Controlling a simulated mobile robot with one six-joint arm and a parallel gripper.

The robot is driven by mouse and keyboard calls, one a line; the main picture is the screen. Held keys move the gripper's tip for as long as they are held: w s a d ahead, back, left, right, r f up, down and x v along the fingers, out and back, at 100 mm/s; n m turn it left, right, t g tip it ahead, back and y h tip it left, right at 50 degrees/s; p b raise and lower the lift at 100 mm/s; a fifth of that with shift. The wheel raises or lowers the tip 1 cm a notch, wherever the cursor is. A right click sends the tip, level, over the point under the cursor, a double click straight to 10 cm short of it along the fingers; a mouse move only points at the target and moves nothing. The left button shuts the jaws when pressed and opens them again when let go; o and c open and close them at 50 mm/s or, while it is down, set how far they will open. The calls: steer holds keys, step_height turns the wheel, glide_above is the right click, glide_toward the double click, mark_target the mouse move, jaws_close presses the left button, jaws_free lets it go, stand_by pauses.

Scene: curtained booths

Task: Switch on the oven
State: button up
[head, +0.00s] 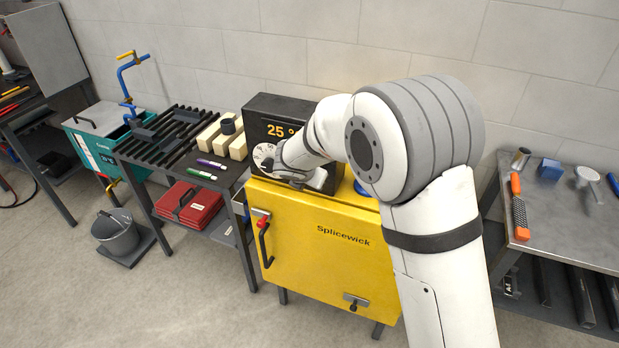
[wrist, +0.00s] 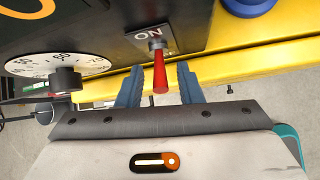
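The yellow oven (head: 318,235), marked Splicewick, has a black control box (head: 270,113) on top with an orange display reading 25°. In the wrist view a red lever (wrist: 160,75) sticks out of a plate (wrist: 160,36) whose ON label appears upside down. My gripper (wrist: 159,86) is open, with one blue-grey finger on each side of the lever. Gaps show between lever and fingers. In the head view my gripper (head: 283,172) is in front of the control box; the lever is hidden there.
A white numbered dial (wrist: 50,65) with a black knob (wrist: 65,80) is beside the lever. The oven door has a black handle (head: 265,245). A slatted bench (head: 165,155) stands left, a metal table (head: 570,225) right.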

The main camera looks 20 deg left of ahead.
steer(key=v, duration=0.7)
steer(key=shift+s, duration=0.2)
steer(key=shift+d+r, duration=0.1)
steer(key=shift+r, duration=0.1)
steer(key=s+d+r+m+g+h, duration=0.1)
steer(key=s+d+r+m, duration=0.1)
steer(key=d+m, duration=0.5)
steer(key=s+d+r+m+g, duration=0.1)
steer(key=s+d+r+m, duration=0.2)
steer(key=d, duration=0.7)
steer(key=s+d+r+m+h, duration=0.1)
steer(key=d+r+m, duration=0.1)
steer(key=d+m, duration=0.55)
steer(key=s+d+m+g, duration=0.1)
steer(key=s+d+m, duration=0.4)
steer(key=s+m, duration=0.3)
steer(key=s+d+m+g+y, duration=0.1)
steer(key=s+d+m, duration=0.5)
steer(key=s+m, duration=0.2)
steer(key=shift+s+y, duration=0.3)
steer(key=shift+s, duration=0.6)
